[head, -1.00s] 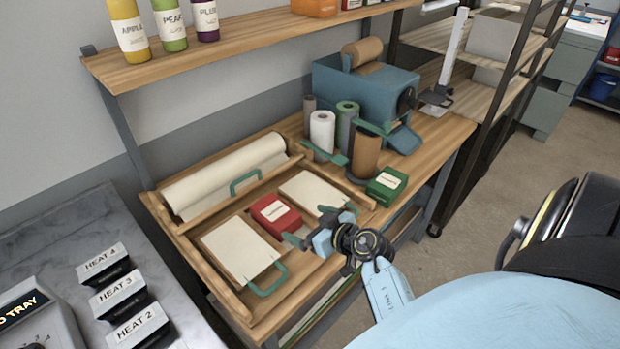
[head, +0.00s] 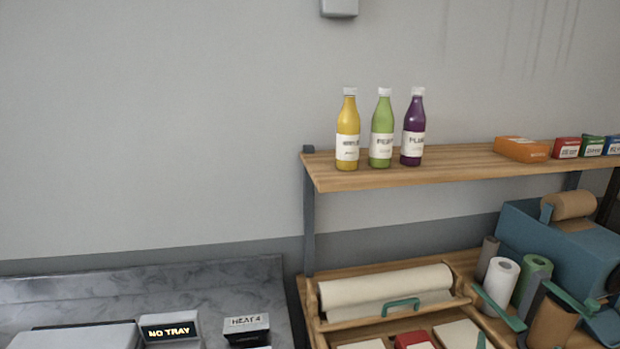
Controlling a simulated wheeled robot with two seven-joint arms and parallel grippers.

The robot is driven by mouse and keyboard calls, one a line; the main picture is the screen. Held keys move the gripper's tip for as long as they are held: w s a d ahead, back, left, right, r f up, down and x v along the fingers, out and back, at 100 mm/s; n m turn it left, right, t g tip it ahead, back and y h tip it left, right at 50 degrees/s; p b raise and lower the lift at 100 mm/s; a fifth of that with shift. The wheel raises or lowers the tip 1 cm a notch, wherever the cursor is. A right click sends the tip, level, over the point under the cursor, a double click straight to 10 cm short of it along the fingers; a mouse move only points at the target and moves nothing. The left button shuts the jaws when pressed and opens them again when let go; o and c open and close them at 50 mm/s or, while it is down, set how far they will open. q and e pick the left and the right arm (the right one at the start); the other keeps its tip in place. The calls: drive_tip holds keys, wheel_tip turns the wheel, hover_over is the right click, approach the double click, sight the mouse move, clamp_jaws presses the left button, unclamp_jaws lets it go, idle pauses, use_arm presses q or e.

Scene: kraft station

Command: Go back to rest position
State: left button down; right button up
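Neither of my grippers shows in the head view now, and no part of my arms is in the picture. The view takes in the wall, a wooden shelf (head: 440,169) and the top of a wooden workbench (head: 455,262) at the lower right.
Yellow (head: 347,130), green (head: 381,128) and purple (head: 413,128) bottles stand on the shelf, with an orange box (head: 521,149) and smaller boxes farther right. Below are a white roll (head: 385,287), several upright rolls and a blue dispenser (head: 560,245). A marble counter (head: 200,290) holds a "NO TRAY" display (head: 170,329).

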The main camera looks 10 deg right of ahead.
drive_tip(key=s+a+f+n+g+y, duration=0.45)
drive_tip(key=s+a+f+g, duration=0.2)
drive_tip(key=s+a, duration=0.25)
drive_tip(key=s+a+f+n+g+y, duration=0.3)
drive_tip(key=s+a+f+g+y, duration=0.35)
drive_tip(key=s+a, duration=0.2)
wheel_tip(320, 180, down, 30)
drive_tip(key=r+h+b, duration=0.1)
drive_tip(key=b, duration=0.6)
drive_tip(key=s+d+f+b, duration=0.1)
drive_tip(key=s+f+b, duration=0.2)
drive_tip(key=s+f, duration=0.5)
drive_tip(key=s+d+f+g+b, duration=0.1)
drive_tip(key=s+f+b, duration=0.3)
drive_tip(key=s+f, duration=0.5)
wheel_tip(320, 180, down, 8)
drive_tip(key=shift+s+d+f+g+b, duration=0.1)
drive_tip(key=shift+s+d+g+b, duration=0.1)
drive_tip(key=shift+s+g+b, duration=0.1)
